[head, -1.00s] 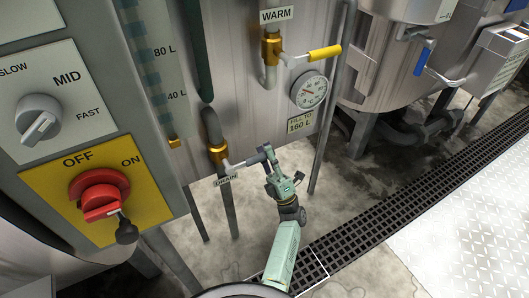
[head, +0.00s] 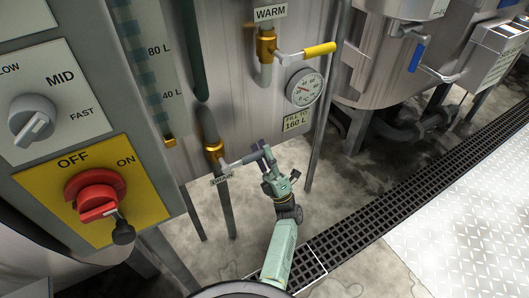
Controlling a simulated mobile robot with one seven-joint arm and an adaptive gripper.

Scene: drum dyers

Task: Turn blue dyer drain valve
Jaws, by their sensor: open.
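A drain valve with a brass body (head: 214,153) sits on the pipe low on the near steel drum. Its lever (head: 243,161) has a grey grip and points right, slightly up; a small DRAIN label (head: 222,179) hangs below it. My gripper (head: 263,153) is open at the outer end of the lever, its fingers close around or beside the grip; contact cannot be told. Nothing in view shows clearly that this drum is the blue dyer.
Above is a WARM valve (head: 266,46) with a yellow handle (head: 319,49), beside a round gauge (head: 304,87). A control panel (head: 88,180) with a red switch stands at left. A thin upright pipe (head: 318,130) is right of my gripper. A floor grate (head: 370,220) crosses the floor.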

